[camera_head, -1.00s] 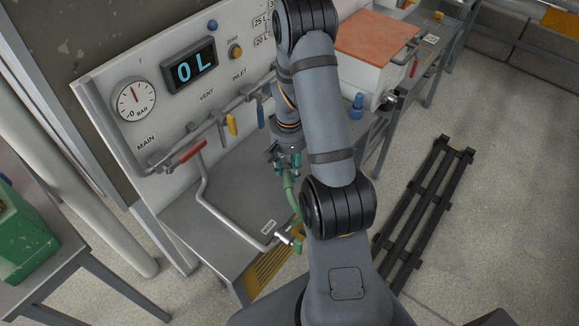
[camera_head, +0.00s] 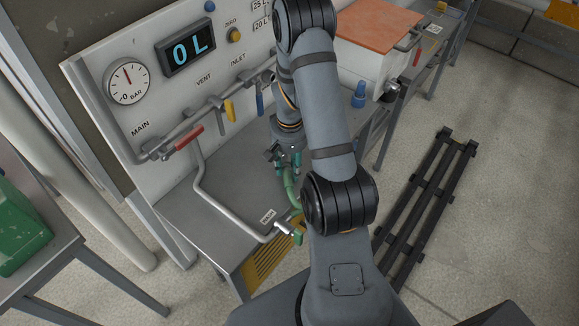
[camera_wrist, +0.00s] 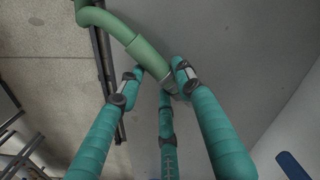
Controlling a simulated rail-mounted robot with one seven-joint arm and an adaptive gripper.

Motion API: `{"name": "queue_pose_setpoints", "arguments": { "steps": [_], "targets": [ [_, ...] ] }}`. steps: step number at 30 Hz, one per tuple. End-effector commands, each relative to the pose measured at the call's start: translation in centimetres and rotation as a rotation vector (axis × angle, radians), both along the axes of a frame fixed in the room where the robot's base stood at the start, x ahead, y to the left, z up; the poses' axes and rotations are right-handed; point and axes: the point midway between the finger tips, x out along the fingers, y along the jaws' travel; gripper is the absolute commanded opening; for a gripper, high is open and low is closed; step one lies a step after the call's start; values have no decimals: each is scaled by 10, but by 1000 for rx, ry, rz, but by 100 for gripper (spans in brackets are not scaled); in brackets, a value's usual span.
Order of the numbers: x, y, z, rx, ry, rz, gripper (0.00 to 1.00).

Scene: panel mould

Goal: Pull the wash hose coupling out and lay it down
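The green wash hose (camera_wrist: 140,48) runs in from the upper left of the wrist view to a grey-collared end, the coupling (camera_wrist: 168,87). My gripper (camera_wrist: 158,75) has its teal fingers closed around that end, which appears held over the grey bench. In the head view my gripper (camera_head: 288,160) is above the bench, and the hose (camera_head: 291,188) hangs below it, partly hidden behind my arm. The metal pipe outlet (camera_head: 284,228) by the small white label (camera_head: 267,216) has a green part (camera_head: 298,237) beside it. Whether hose and outlet are joined there is hidden.
The panel (camera_head: 150,120) with gauge, 0 L display and red, yellow and blue valve handles stands behind the bench (camera_head: 180,212). A white box with an orange top (camera_head: 376,40) and a blue fitting (camera_head: 359,96) are to the right.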

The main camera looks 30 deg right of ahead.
Motion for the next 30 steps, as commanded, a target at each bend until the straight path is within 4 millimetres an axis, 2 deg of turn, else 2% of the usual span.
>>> {"name": "queue_pose_setpoints", "arguments": {
  "steps": [11,20,25,30],
  "targets": [
    [0,0,0,0,0,0,56],
    [0,0,2,0,-1,0,56],
    [1,0,23,-1,-5,0,56],
    [2,-1,60,-2,-8,-1,56]
  ]
}}
